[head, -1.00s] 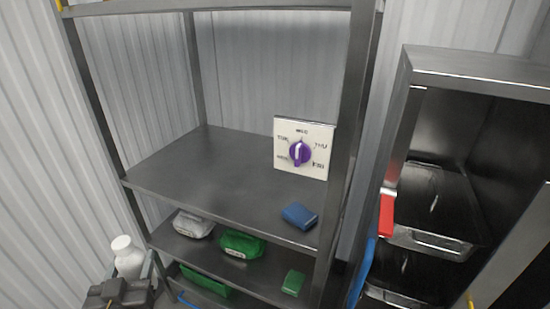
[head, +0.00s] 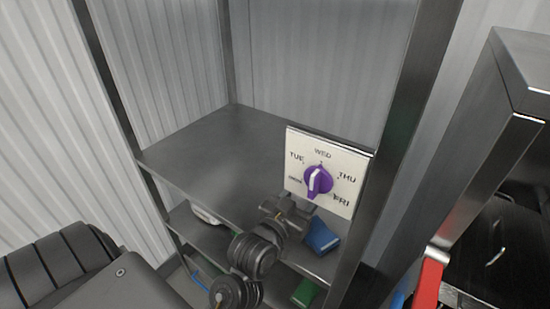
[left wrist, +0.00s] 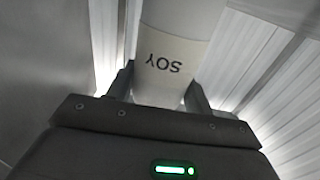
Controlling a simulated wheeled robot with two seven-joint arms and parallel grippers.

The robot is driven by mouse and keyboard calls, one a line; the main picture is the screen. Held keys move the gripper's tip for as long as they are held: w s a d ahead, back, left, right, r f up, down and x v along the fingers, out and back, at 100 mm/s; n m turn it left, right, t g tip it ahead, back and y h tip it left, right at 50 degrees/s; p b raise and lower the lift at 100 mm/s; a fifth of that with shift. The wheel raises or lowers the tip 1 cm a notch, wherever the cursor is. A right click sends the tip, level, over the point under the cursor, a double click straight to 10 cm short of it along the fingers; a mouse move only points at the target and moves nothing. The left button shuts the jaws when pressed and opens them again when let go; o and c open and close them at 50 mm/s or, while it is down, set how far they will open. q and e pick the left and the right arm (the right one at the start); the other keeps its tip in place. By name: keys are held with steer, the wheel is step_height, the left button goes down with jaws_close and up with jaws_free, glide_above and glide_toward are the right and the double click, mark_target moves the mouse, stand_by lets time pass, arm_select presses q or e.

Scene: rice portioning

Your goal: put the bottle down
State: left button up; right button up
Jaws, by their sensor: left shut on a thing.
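A white bottle (left wrist: 170,50) labelled SOY is held between the fingers of my left gripper (left wrist: 158,92) in the left wrist view. The left gripper is shut on it. The lettering appears upside down there. In the head view only dark parts of my left arm show at the lower left; the left gripper and bottle are out of sight. A dark arm end that looks like my right gripper (head: 290,212) is in front of the shelf, just below the purple dial. Its finger gap cannot be made out.
The upper shelf of a metal rack (head: 205,150) is largely bare. A weekday panel (head: 335,165) with a purple knob (head: 319,181) is at its right. Blue (head: 322,236) and green (head: 306,292) items are lower down. A steel cabinet (head: 520,85) stands at right.

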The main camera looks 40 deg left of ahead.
steer(key=o, duration=0.9)
step_height(320, 180, up, 6)
steer(key=p, duration=0.5)
steer(key=shift+s, duration=0.35)
arm_select(q)
steer(key=w+a+r+n+y, duration=0.1)
steer(key=w+a+r, duration=0.1)
steer(key=a+r, duration=0.45)
steer(key=w+a+r+n+y, duration=0.1)
steer(key=a+r+y, duration=0.15)
steer(key=a, duration=0.65)
step_height(320, 180, down, 10)
steer(key=p, duration=0.1)
steer(key=shift+w+r+p, duration=0.15)
steer(key=shift+p, duration=0.25)
arm_select(e)
steer(key=shift+w+d+r, duration=0.1)
steer(key=shift+r, duration=0.6)
arm_select(q)
steer(key=shift+h, duration=0.25)
steer(key=shift+f, duration=0.65)
steer(key=o, duration=1.2)
arm_select(e)
steer(key=shift+f, duration=0.2)
